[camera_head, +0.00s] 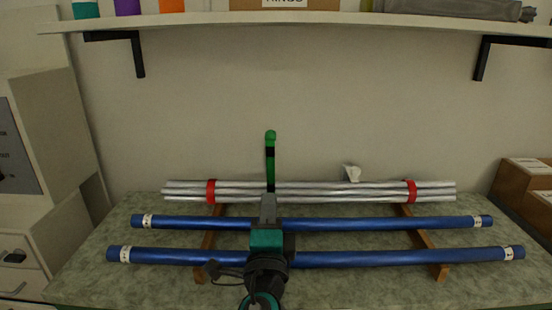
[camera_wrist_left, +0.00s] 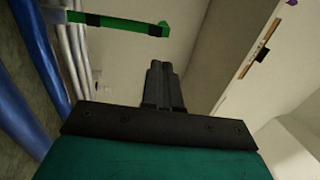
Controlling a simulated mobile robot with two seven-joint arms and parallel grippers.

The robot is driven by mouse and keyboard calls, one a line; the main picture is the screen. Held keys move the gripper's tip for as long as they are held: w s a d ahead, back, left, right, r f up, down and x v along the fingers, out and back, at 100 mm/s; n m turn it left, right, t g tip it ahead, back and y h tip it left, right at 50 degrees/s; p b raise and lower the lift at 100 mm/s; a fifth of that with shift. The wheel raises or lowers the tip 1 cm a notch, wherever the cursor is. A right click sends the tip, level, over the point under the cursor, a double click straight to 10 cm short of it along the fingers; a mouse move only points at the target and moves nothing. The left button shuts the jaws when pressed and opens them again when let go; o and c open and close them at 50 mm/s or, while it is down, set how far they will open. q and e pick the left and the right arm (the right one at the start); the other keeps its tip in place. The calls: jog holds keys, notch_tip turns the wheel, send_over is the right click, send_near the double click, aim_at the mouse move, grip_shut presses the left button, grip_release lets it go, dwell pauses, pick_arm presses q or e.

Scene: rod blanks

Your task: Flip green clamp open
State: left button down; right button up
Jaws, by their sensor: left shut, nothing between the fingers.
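The green clamp (camera_head: 270,152) shows as a narrow green lever with a rounded top and a dark band, standing upright at the silver rod bundle (camera_head: 320,190). Its lower end is partly hidden by my left gripper. In the left wrist view the green lever (camera_wrist_left: 120,24) runs across the top, apart from the fingertips. My left gripper (camera_head: 268,199) is in front of the clamp, over the blue rods. Its fingers are shut and empty, and the fingertips also show in the left wrist view (camera_wrist_left: 158,68). My right gripper is not in view.
Two blue rods (camera_head: 365,224) (camera_head: 400,259) lie across wooden supports (camera_head: 422,238) on a green-grey worktop (camera_head: 80,285). Red bands (camera_head: 411,190) circle the silver rods near both ends. A shelf (camera_head: 300,18) overhangs the back wall. Brown boxes (camera_head: 522,180) stand at the right.

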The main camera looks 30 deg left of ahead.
pick_arm(q)
jog(key=p, duration=0.3)
send_near(271, 131)
jog(key=shift+w+a+f, duration=0.3)
jog(key=shift+w+a, duration=0.05)
jog(key=shift+w, duration=0.2)
jog(key=shift+w+a+f, duration=0.3)
jog(key=shift+w+a, duration=0.1)
jog(key=shift+w, duration=0.15)
jog(key=shift+w, duration=0.1)
jog(key=b+x, duration=0.2)
jog(key=x, duration=0.6)
jog(key=shift+w+a+r, duration=0.15)
jog(key=shift+w+a, duration=0.1)
jog(key=shift+w+a+r+g+p, duration=0.2)
jog(key=shift+w+a+g+p, duration=0.2)
jog(key=shift+w, duration=0.2)
jog(key=shift+w+a+f+p, duration=0.25)
jog(key=shift+w+a+p, duration=0.05)
jog(key=shift+w+p, duration=0.35)
jog(key=shift+s+f, duration=0.1)
